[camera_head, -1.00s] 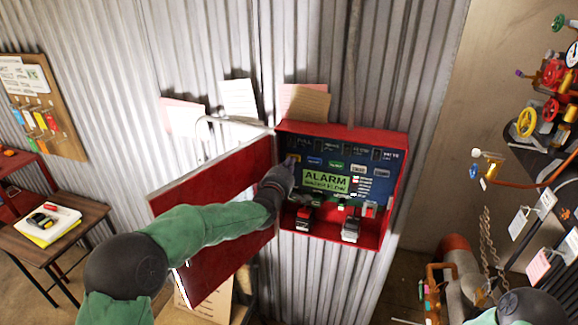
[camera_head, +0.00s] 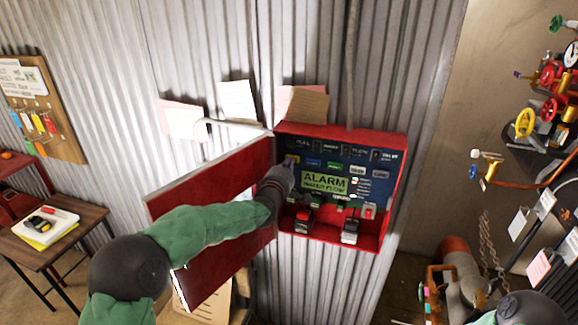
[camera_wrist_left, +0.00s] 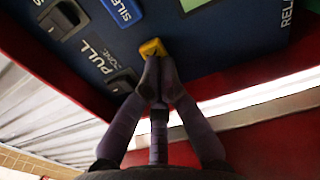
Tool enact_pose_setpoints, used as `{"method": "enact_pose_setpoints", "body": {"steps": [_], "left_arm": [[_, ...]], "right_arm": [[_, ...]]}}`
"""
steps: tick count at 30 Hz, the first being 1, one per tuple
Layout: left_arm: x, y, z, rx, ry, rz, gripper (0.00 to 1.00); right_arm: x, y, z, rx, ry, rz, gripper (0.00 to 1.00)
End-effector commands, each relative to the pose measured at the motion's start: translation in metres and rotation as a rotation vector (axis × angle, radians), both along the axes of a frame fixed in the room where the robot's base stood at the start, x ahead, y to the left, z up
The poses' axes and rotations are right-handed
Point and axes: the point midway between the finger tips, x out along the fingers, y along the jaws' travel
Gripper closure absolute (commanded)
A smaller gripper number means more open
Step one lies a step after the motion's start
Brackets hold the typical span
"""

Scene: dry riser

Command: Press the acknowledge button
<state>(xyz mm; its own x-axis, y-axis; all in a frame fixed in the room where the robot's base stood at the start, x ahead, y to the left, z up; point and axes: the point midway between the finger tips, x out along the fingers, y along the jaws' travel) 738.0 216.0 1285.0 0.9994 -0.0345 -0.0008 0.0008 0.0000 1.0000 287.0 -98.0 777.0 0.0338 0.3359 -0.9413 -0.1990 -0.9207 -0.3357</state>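The red alarm box (camera_head: 398,150) is open on the corrugated wall, with a dark blue panel (camera_head: 376,190) inside. A yellow button (camera_head: 292,158) is at the panel's left end; it also shows in the left wrist view (camera_wrist_left: 152,47), and its label cannot be read. A blue button (camera_wrist_left: 121,10) marked "SILE…" is beside it. My left gripper (camera_head: 287,170) has its fingertips together, empty, right at the yellow button's edge in the left wrist view (camera_wrist_left: 159,63); whether they touch cannot be told. My right gripper is out of view.
The box's red door (camera_head: 215,190) hangs open to the left, behind my left forearm. A green ALARM display (camera_head: 325,183) and several switches are on the panel. A wooden table (camera_head: 60,240) is at the left; valves and pipes (camera_head: 550,110) are at the right.

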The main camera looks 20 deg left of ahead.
Motion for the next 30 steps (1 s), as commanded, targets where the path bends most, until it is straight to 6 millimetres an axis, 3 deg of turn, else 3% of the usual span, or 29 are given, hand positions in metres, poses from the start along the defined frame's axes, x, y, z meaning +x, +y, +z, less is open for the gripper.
{"method": "enact_pose_setpoints", "body": {"steps": [7, 21, 30], "left_arm": [[-0.002, 0.000, 0.001, 0.000, -0.003, 0.001, 1.00], [-0.049, 0.002, -0.002, 0.001, -0.002, 0.000, 1.00], [-0.059, 0.002, 0.000, 0.000, -0.001, 0.000, 1.00]], "right_arm": [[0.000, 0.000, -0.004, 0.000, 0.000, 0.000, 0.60], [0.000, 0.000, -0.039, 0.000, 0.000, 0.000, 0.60], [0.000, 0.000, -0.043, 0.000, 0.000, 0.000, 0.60]]}}
